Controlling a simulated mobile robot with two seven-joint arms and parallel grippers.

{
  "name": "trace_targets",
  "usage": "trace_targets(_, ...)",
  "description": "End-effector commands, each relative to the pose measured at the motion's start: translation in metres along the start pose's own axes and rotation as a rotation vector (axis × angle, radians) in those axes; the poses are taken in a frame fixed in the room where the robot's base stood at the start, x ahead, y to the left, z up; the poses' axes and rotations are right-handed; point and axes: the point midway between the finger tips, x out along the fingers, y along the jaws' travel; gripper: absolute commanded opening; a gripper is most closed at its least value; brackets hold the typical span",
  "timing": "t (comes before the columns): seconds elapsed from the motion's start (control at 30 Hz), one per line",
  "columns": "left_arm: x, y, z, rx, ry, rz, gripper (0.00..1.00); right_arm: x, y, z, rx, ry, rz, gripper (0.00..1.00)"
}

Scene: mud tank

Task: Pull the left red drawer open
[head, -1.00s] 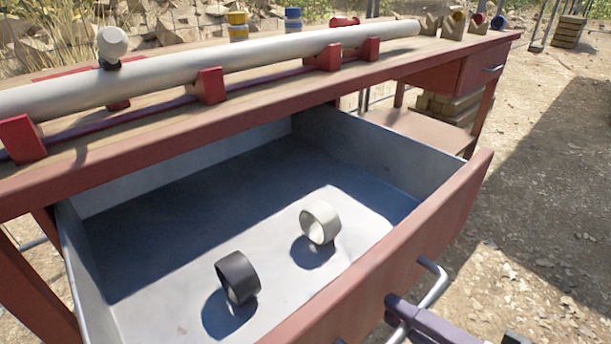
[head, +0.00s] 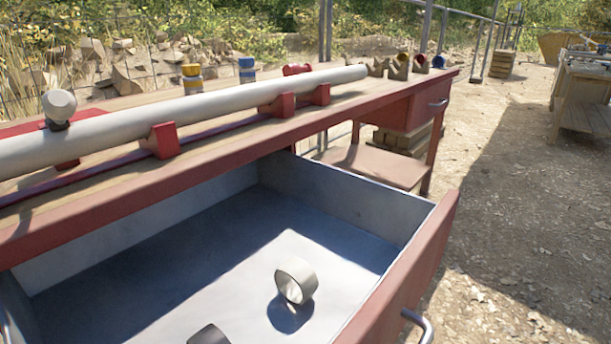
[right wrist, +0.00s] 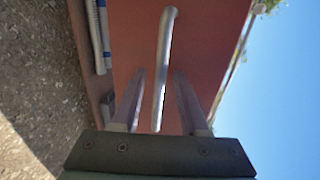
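The wide red drawer (head: 432,243) under the table is pulled well out in the head view. A silver handle (head: 424,326) shows on the drawer front at the bottom. In the right wrist view, my right gripper (right wrist: 159,75) is open, its two fingers on either side of a silver bar handle (right wrist: 163,45) on a red front. Gaps show between the bar and both fingers. My left gripper is not in view.
A long pale pipe (head: 215,112) lies on red supports on the table. A smaller red drawer (head: 415,112), shut, sits at the table's right end. Open dirt ground (head: 505,200) lies to the right. Another table (head: 590,95) stands at the far right.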

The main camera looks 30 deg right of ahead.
Motion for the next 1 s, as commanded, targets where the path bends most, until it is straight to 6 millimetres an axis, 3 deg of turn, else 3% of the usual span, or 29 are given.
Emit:
trace_targets(0.3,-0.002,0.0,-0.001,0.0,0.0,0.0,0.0,-0.006,0.0,0.0,0.0,0.0,0.003,0.45)
trace_targets(0.7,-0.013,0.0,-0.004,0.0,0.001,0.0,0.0,-0.079,0.0,0.0,0.0,-0.001,0.005,0.45)
trace_targets(1.0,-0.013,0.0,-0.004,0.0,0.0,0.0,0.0,-0.1,0.0,0.0,0.0,0.0,0.001,0.45)
